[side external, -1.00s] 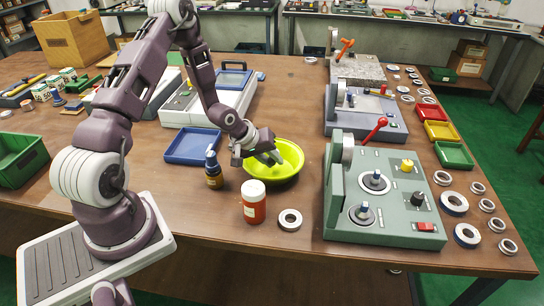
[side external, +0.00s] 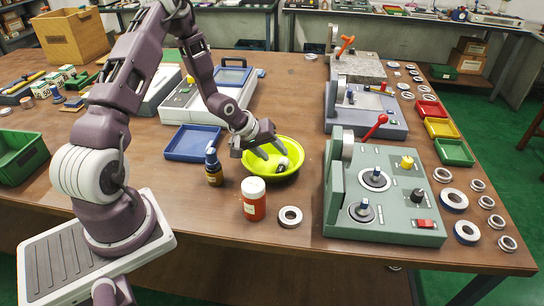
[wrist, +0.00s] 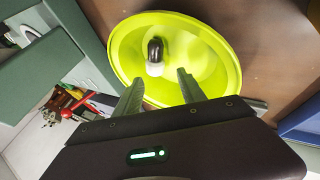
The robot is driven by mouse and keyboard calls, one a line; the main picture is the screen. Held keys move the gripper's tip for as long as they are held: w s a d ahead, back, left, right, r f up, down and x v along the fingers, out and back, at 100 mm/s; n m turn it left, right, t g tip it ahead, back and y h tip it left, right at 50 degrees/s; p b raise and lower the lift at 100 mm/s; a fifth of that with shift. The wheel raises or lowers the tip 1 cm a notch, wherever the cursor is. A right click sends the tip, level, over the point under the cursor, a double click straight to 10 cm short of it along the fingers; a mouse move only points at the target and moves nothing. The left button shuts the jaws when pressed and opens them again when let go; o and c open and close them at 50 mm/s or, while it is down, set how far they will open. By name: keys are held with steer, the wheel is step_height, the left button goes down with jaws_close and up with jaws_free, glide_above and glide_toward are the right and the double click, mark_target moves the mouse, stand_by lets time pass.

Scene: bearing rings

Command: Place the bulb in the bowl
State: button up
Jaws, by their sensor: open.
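A yellow-green bowl (side external: 286,173) stands on the brown table, left of the grey-green machine. The bulb (side external: 282,162), with a dark part and a white part, lies inside the bowl. In the wrist view the bulb (wrist: 155,54) rests on the inner surface of the bowl (wrist: 222,52), beyond my fingertips. My gripper (side external: 271,149) is over the bowl's left and far side. In the wrist view my gripper (wrist: 158,84) is open, with its two fingers apart and nothing between them.
A dark brown bottle (side external: 214,170) and an orange-red jar with a white lid (side external: 253,199) stand left of and in front of the bowl. A blue tray (side external: 193,143) lies behind the bottle. A metal ring (side external: 290,216) and the machine (side external: 395,225) are to the right.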

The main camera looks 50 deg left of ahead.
steer(key=shift+r, duration=2.75)
step_height(320, 180, up, 16)
steer(key=m+g+y, duration=0.1)
steer(key=m+y, duration=0.1)
steer(key=m, duration=0.3)
glide_above(272, 170)
steer(key=s+d, duration=0.7)
steer(key=s, duration=0.1)
steer(key=s+d+r+m, duration=0.2)
steer(key=s+d+r, duration=0.1)
steer(key=s, duration=0.6)
steer(key=s+d+r+m+h, duration=0.1)
steer(key=s+d+r+m, duration=0.2)
steer(key=s+d, duration=0.3)
steer(key=s, duration=0.4)
steer(key=shift+s+r+h, duration=0.3)
steer(key=shift+r, duration=0.1)
